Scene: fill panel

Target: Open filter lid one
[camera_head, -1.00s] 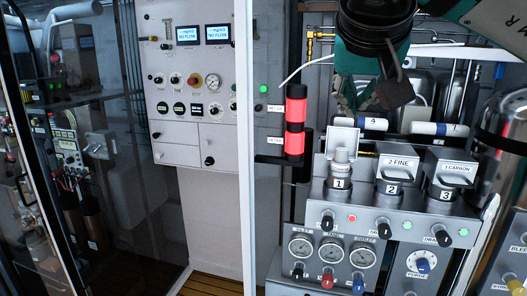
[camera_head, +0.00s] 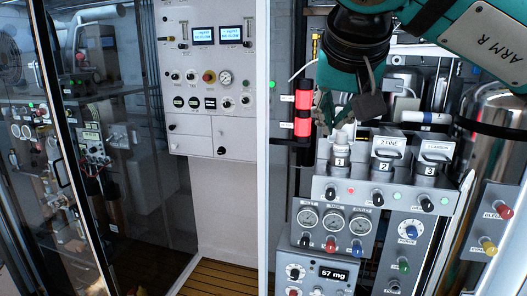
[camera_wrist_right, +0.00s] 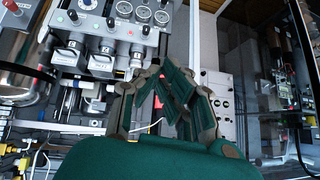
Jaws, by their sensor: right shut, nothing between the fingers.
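Filter housing one (camera_head: 340,162), labelled 1, is at the left of the row of three filters. The top of a white cartridge (camera_head: 344,136) shows in its opening. Its lid stands raised in the earlier head view, but my right gripper now hides most of that place. My right gripper (camera_head: 325,112) is shut and empty, just above and to the left of the cartridge. I cannot tell whether it touches the lid. In the right wrist view, the closed fingers (camera_wrist_right: 172,92) are in front of the panel. My left gripper is not in view.
Filter lids two (camera_head: 388,147) and three (camera_head: 436,150) are shut beside housing one. A red lit column (camera_head: 303,112) stands close to the left of my right gripper. Gauges (camera_head: 333,221) and knobs are below. A white post (camera_head: 263,150) is further left.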

